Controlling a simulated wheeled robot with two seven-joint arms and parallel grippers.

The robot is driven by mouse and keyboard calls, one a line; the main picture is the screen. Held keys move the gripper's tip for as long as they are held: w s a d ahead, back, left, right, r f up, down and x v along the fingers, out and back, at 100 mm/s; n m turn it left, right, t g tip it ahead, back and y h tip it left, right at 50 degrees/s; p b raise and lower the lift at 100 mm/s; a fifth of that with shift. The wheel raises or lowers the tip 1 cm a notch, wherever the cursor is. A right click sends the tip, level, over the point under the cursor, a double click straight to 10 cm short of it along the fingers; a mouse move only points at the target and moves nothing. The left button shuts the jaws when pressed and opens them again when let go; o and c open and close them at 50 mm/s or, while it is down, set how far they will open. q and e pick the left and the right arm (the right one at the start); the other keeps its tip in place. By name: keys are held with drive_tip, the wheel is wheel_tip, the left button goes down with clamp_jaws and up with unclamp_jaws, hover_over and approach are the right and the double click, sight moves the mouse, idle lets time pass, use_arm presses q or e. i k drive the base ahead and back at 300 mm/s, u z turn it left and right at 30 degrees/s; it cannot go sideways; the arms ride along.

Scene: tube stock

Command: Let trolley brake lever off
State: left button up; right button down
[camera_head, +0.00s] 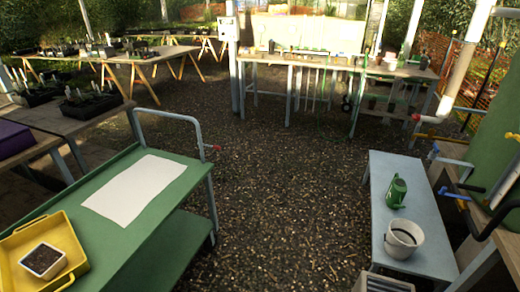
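The trolley (115,215) is a green two-level cart at the lower left, with a pale blue-grey push handle (168,112) rising at its far end. A small red-tipped lever (214,148) sticks out to the right from the handle's right upright; it looks like the brake lever. It is small, and its exact setting cannot be told. The trolley's wheels are not visible. Neither of my grippers shows in the head view, and nothing is seen touching the lever.
A white sheet (135,188) and a yellow tray (74,236) with a soil-filled pot lie on the trolley. A grey-blue bench (380,190) with a green watering can (396,192) and white bucket (403,240) stands right. Open gravel (270,200) lies between them.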

sight(216, 147)
drive_tip(key=z, duration=0.2)
drive_tip(key=i, duration=0.8)
drive_tip(key=u, duration=0.65)
drive_tip(key=i, duration=0.6)
drive_tip(key=u, duration=0.5)
